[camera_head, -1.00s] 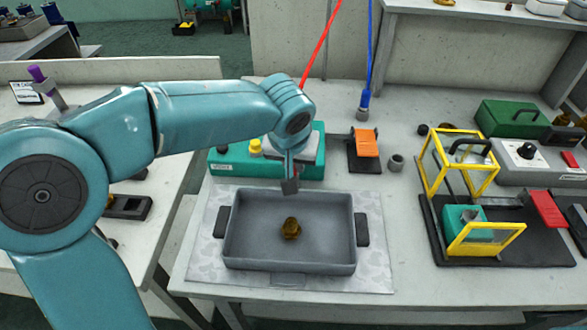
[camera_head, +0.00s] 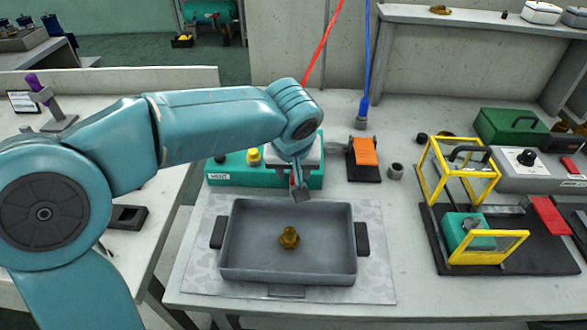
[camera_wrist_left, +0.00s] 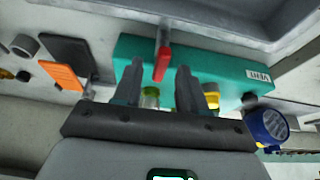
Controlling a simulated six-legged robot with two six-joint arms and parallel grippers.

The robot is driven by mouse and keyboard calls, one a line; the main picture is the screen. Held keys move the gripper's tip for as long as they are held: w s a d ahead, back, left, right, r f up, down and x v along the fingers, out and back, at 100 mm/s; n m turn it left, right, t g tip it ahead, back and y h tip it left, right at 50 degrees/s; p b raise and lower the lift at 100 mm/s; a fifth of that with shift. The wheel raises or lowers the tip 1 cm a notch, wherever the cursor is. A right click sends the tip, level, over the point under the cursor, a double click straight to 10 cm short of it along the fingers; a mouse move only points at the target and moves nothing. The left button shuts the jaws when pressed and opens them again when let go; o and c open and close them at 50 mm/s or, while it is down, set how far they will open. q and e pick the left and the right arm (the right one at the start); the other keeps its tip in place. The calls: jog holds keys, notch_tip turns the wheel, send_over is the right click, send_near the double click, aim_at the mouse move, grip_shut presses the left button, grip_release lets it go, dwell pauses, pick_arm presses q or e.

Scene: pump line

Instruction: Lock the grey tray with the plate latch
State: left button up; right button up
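The grey tray (camera_head: 340,275) sits on a pale patterned mat (camera_head: 377,285) on the bench, with dark handles at its left and right and a brass fitting (camera_head: 289,238) inside. A small grey tab (camera_head: 287,291) shows at its front edge; I cannot tell whether this is the plate latch. My left gripper (camera_head: 300,193) hangs by the tray's back edge, pointing down. In the wrist view it (camera_wrist_left: 160,85) is open, with nothing between its fingers. A red lever (camera_wrist_left: 163,63) shows beyond the fingers. My right gripper is not in view.
A green VENT box (camera_head: 225,178) with a yellow knob stands behind the tray. An orange flap on a black base (camera_head: 363,155) and a small grey cup (camera_head: 396,170) stand to its right. A yellow-framed fixture (camera_head: 445,200) is further right. Bench between mat and fixture is clear.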

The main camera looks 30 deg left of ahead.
pick_arm(q)
jog(key=shift+f, duration=0.1)
jog(key=p+v, duration=0.3)
jog(key=v, duration=1.3)
jog(key=shift+r, duration=0.2)
jog(key=shift+s+d, duration=0.1)
